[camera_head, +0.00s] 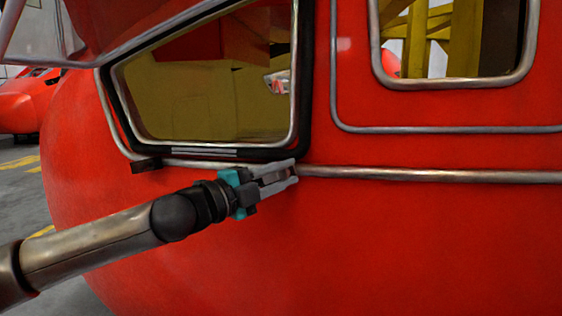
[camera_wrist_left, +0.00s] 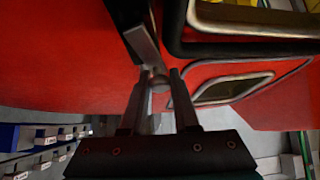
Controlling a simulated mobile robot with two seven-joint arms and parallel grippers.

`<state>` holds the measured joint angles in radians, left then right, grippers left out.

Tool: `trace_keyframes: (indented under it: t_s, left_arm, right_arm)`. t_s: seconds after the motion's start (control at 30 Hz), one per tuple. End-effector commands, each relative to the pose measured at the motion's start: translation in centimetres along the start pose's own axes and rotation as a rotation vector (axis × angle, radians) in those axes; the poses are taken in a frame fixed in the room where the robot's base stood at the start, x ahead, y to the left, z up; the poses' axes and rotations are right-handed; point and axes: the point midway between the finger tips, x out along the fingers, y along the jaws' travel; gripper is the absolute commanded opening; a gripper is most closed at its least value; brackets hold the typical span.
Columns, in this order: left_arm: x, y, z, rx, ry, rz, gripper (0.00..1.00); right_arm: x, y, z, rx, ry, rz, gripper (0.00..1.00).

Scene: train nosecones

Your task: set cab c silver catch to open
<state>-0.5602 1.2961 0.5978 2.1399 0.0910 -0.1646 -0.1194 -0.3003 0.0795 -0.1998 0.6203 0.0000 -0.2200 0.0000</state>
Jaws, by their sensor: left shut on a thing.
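The red train nosecone (camera_head: 420,240), with its cab side window (camera_head: 200,95), fills most of the head view. My left gripper (camera_head: 292,176) comes in from the left, at the lower right corner of the window frame, beside the silver rail (camera_head: 430,175). In the left wrist view its fingers (camera_wrist_left: 158,82) stand on either side of a small rounded silver piece, which looks like the silver catch (camera_wrist_left: 158,77). The gripper is shut on it. The fingers hide most of the catch in the head view, so its setting cannot be told. My right gripper is not in view.
A second framed window (camera_head: 460,82) is at the upper right. Another red nosecone (camera_head: 25,102) stands at the far left on the grey floor. Blue and grey bins (camera_wrist_left: 45,140) show at the lower left of the wrist view. The red side below the rail is clear.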

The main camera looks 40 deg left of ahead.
Motion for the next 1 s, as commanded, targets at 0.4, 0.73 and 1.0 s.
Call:
trace_keyframes:
  t_s: [0.4, 0.73, 1.0]
  left_arm:
    - [-0.01, 0.80, -0.13, 0.130, 0.017, 0.075, 0.00]
    - [-0.02, 0.99, -0.15, 0.180, 0.023, 0.100, 0.00]
    - [-0.03, 1.00, -0.15, 0.190, 0.024, 0.104, 0.00]
  right_arm:
    - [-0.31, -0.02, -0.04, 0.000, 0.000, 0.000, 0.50]
    - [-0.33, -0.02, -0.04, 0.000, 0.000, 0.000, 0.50]
    - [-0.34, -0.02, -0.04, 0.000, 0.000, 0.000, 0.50]
